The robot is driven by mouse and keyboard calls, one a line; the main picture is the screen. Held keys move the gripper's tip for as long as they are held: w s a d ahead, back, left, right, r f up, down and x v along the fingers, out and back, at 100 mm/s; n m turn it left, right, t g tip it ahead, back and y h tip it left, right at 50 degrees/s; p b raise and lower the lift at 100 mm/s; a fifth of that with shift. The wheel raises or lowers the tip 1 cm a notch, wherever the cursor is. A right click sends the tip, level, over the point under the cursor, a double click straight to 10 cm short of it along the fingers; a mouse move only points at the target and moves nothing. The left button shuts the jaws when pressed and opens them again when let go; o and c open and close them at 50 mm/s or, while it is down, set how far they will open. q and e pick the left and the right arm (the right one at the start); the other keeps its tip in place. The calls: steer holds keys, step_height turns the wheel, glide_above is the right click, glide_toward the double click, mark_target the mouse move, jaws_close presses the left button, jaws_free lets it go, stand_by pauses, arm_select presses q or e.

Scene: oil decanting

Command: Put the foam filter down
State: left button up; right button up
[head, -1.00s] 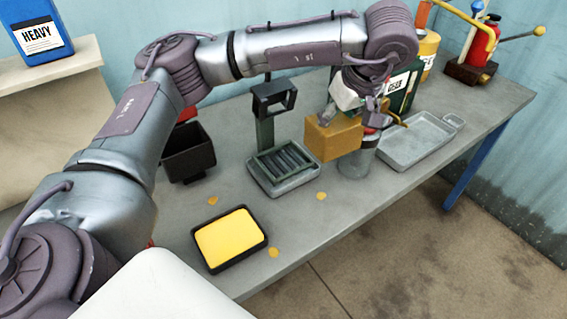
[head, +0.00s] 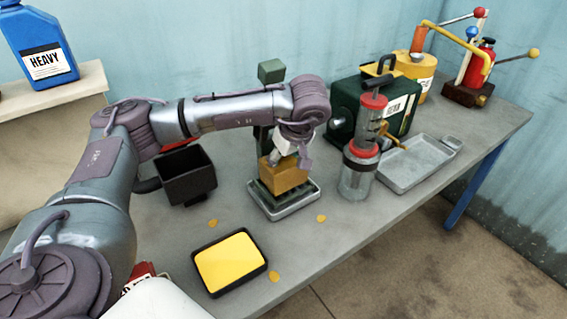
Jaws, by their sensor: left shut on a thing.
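The foam filter, a tan-orange block (head: 285,177), is in my left gripper (head: 296,158), which is shut on its top and partly hidden by my wrist. The block is over the dark ribbed rack in a light grey tray (head: 290,211) in the middle of the bench. Its lower edge looks close to the rack; I cannot tell if it touches. A dark green post (head: 271,72) rises behind the rack, partly hidden by my arm. My right gripper is not in view.
A glass canister with red bands (head: 356,182) stands right of the rack, by a green can (head: 345,112). An empty grey tray (head: 420,165) lies further right. A black bin (head: 186,174) is left. A black-rimmed yellow tray (head: 229,263) is in front, near orange spots.

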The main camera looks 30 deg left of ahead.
arm_select(q)
steer(key=shift+f, duration=0.85)
steer(key=shift+f, duration=0.1)
steer(key=o, duration=1.3)
steer(key=shift+c, duration=0.2)
steer(key=v, duration=1.2)
steer(key=shift+d, duration=0.1)
